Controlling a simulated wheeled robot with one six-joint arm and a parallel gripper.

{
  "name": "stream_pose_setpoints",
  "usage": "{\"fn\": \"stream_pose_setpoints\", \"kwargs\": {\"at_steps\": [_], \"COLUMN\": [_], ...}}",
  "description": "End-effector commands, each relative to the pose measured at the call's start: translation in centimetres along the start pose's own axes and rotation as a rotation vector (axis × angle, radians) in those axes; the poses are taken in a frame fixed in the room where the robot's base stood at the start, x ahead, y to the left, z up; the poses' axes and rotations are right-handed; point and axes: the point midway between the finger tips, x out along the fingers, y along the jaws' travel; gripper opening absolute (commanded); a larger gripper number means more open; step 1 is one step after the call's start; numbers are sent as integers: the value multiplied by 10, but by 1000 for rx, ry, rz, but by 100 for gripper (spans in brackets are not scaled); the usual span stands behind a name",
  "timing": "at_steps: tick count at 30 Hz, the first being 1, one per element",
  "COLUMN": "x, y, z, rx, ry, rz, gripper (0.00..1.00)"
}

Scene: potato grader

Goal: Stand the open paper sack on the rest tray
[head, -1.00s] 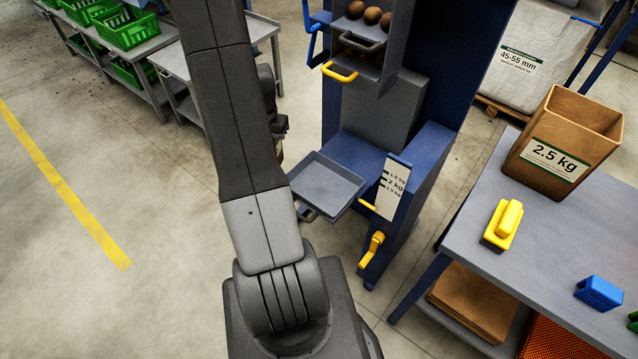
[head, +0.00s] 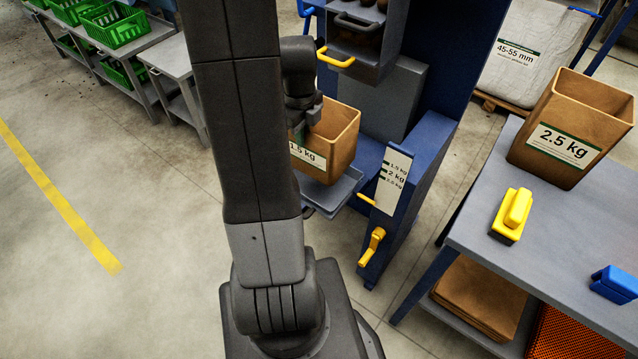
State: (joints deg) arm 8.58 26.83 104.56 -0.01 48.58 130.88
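The open paper sack (head: 340,145), brown with a "1.5 kg" label, is upright over the rest tray (head: 347,192). The tray is a grey shallow plate on the front of the blue grader, and the sack hides most of it. I cannot tell whether the sack's base touches the tray or hangs just above it. My gripper (head: 312,116) is at the sack's left rim, seemingly shut on its wall; the fingertips are partly hidden. My arm covers the sack's left edge.
The grader's yellow handle (head: 336,57) is above the tray, and a weight scale plate (head: 394,180) is at its right. A table (head: 480,215) at right holds another sack (head: 570,125) marked "2.5 kg" and a yellow tool (head: 511,214).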

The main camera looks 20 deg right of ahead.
Motion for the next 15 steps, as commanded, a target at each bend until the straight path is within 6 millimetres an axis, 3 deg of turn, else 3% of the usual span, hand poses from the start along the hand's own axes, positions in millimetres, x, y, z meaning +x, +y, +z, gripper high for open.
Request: {"fn": "stream_pose_setpoints", "kwargs": {"at_steps": [4,10,15], "x": [12,48,63], "y": [1,1,1], "z": [-4,-4,-3], "rx": [47,48,47], "ry": [4,3,2], "rz": [4,4,2], "gripper": [0,0,0]}}
